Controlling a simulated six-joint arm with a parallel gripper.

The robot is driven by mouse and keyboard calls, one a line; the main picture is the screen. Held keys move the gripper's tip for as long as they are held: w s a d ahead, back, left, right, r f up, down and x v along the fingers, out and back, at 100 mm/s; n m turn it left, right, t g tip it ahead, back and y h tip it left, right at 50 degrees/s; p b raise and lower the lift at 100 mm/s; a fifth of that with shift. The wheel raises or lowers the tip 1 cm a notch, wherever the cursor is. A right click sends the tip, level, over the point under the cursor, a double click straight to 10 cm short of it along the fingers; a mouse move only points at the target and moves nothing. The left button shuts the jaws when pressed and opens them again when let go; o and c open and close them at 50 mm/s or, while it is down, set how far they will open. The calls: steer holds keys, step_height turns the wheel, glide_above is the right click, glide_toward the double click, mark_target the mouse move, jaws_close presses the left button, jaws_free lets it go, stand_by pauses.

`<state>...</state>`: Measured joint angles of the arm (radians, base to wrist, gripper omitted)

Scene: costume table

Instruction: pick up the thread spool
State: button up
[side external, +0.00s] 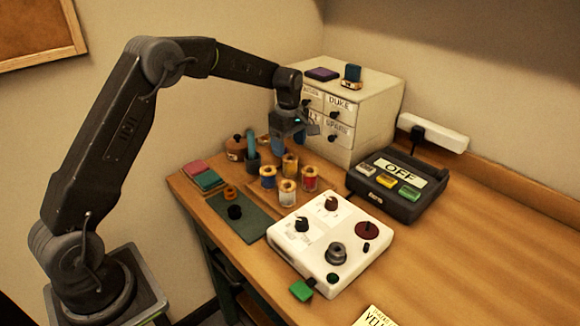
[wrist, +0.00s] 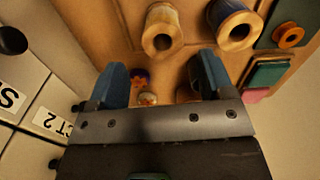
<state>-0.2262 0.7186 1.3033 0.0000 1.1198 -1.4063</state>
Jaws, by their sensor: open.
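Several thread spools stand in a cluster on the wooden table in the side view: a blue one (side external: 268,178), a yellow one (side external: 290,164), a red one (side external: 310,179) and a white one (side external: 288,193). My gripper (side external: 264,150) is open above the table, just behind the cluster, in front of the drawer cabinet. In the wrist view, my gripper (wrist: 160,75) has its two blue fingers apart. A pale spool (wrist: 162,29) and a blue spool (wrist: 232,25) show beyond the fingertips. Small things between the fingers are partly hidden by the gripper body.
The cabinet (side external: 363,90) stands behind the spools. A brown round pot (side external: 236,149) is close by the gripper. A white control box (side external: 315,260), a black button box (side external: 370,203) and a green mat (side external: 255,221) lie around. Bare table is at right.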

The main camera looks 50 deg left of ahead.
mark_target(290, 163)
steer(key=shift+s+d+f, duration=0.1)
steer(key=shift+d+f, duration=0.05)
steer(key=shift+f, duration=0.9)
steer(key=shift+s+d+f, duration=0.1)
steer(key=shift+d+f, duration=0.05)
steer(key=shift+f, duration=0.9)
steer(key=shift+d+f, duration=0.15)
steer(key=shift+f, duration=0.9)
steer(key=c, duration=1)
